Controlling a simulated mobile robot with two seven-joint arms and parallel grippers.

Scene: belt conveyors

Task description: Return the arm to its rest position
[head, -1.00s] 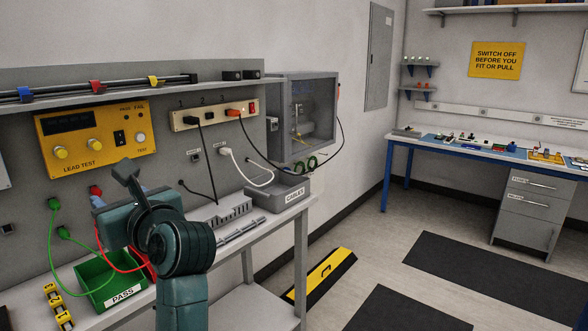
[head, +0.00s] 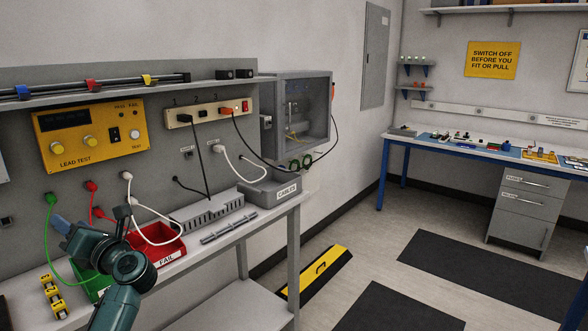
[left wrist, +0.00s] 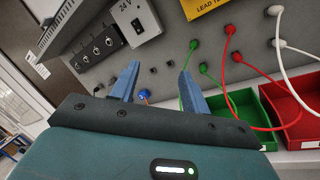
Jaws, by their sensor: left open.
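My left arm reaches in from the bottom left of the head view. Its left gripper (head: 64,232) has blue fingers pointing left, in front of the grey panel above the bench's left end. In the left wrist view the two blue fingers (left wrist: 159,76) stand apart with nothing between them. A blue plug (left wrist: 144,94) shows behind the gap, on the panel. My right gripper is in neither view.
Close by are a green cable (head: 47,240), a red FAIL bin (head: 168,256), a green bin (head: 88,280) partly behind my arm, and yellow blocks (head: 52,297). The yellow lead tester (head: 91,135) hangs above.

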